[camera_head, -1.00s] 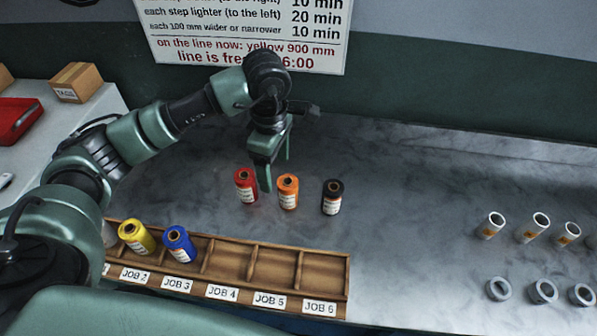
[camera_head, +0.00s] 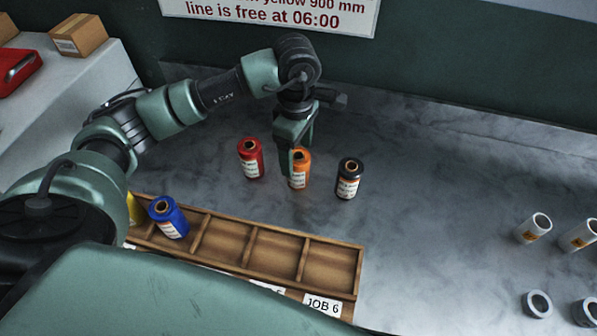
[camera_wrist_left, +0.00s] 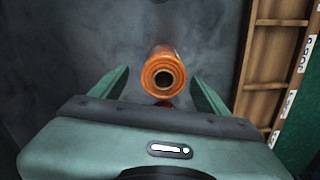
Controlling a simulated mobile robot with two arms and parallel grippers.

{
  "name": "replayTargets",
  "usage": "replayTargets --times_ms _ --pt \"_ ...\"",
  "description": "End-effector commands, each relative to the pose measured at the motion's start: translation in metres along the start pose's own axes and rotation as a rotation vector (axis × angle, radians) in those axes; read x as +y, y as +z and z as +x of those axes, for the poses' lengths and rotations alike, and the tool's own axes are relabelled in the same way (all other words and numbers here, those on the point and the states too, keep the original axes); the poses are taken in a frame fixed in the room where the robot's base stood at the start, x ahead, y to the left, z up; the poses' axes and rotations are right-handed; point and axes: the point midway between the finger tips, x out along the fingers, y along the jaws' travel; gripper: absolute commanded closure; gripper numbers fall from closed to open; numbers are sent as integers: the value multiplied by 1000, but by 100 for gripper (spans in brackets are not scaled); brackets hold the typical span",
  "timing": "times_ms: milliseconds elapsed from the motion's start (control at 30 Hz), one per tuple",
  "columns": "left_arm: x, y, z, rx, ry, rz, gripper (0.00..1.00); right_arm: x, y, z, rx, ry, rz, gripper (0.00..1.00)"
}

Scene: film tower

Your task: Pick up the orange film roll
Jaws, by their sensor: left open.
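The orange film roll (camera_head: 301,169) stands upright on the grey marbled counter, between a red roll (camera_head: 251,158) and a black roll (camera_head: 348,178). My left gripper (camera_head: 295,160) is at the orange roll, and one finger hides part of its left side. In the left wrist view the orange roll (camera_wrist_left: 163,72) shows from above, just beyond and between the spread fingers of my left gripper (camera_wrist_left: 163,90). The jaws are open and hold nothing. My right gripper is not in view.
A wooden tray (camera_head: 353,262) with compartments lies in front; a blue roll (camera_head: 169,217) and a partly hidden yellow roll (camera_head: 134,208) are in it. White cores (camera_head: 534,228) and grey rings (camera_head: 537,304) stand at right. Open counter lies between.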

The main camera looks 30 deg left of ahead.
Motion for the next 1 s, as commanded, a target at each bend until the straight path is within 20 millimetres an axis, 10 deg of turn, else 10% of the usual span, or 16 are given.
replayTargets --times_ms 500,800,1000 --pt "-4 4 64 1 -5 -1 25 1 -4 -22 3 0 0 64" --pt "-4 4 71 1 -2 1 25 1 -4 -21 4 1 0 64" --pt "-4 4 71 0 -2 1 77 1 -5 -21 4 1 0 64"
